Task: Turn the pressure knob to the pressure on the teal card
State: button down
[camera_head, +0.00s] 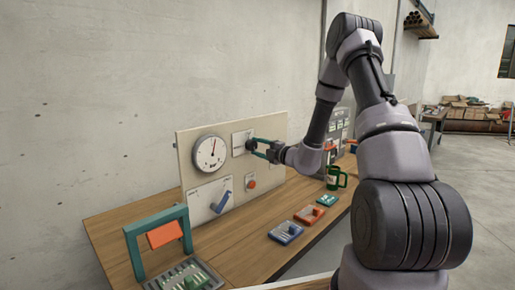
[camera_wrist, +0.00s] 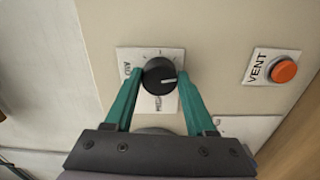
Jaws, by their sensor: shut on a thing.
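The black pressure knob (camera_wrist: 157,72) sits on a white label plate on the panel; its white pointer line points right in the wrist view. The knob also shows in the head view (camera_head: 249,145). My gripper (camera_wrist: 157,84) has its teal fingers on either side of the knob and is shut on it. The round white gauge (camera_head: 210,153) is left of the knob; its dark needle points up and slightly right, and its numbers are too small to read. A teal card (camera_head: 327,200) lies on the bench by the green mug; I cannot read its marking.
The orange VENT button (camera_wrist: 284,71) is close beside the knob. A blue lever (camera_head: 221,202) sits below the gauge.

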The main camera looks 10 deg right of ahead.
jog(key=shift+f+m, duration=0.15)
jog(key=shift+m, duration=1.45)
jog(key=shift+c, duration=1.2)
grip_release()
jog(key=v, duration=1.1)
jog(key=shift+w, duration=0.1)
